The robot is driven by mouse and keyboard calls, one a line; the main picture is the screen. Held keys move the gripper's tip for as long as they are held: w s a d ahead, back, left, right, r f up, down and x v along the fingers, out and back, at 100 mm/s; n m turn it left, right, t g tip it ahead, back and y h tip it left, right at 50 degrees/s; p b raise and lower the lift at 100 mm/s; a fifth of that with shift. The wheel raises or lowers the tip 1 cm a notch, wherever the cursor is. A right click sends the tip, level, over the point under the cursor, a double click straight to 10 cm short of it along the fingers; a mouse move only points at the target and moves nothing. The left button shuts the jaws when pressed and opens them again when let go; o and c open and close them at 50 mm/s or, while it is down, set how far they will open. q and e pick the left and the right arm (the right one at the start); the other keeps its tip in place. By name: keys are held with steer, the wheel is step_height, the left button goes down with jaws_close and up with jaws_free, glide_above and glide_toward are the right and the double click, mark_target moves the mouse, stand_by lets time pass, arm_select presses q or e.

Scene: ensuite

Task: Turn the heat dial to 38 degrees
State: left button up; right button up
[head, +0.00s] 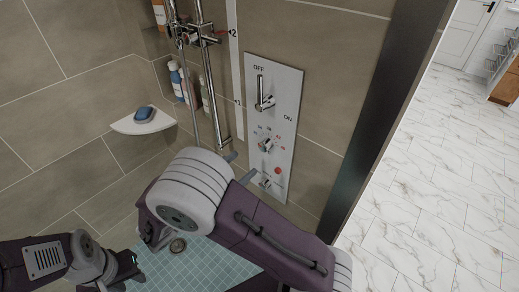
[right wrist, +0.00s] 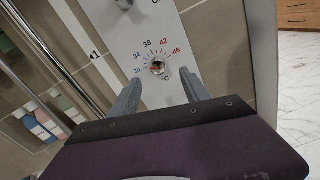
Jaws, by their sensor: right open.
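The heat dial (head: 266,144) is a small chrome knob on a pale wall panel (head: 284,90). In the right wrist view the dial (right wrist: 158,68) has marks 30, 34, 38, 42 and 46 around its upper side; its pointer setting is too small to read. My right gripper (right wrist: 160,76) is open, with one finger either side of the dial's lower part in that view. In the head view its fingertips (head: 241,165) are below left of the dial, apparently apart from it. My left gripper (head: 122,270) is low at left, its jaws unclear.
An OFF/ON lever (head: 265,98) sits above the dial and a smaller knob (head: 265,183) below it. A shower rail (head: 210,80), bottles (head: 178,80) and a corner shelf (head: 143,123) with blue soap are to the left. A dark frame (head: 375,120) stands right.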

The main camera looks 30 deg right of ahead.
mark_target(262, 147)
steer(key=x, duration=0.3)
steer(key=p+x, duration=0.1)
steer(key=x, duration=0.5)
steer(key=shift+w+f+p, duration=0.15)
steer(key=shift+w+p, duration=0.15)
steer(key=shift+w, duration=0.05)
steer(key=shift+w+a, duration=0.1)
steer(key=shift+w, duration=0.05)
steer(key=shift+c, duration=0.8)
jaws_close()
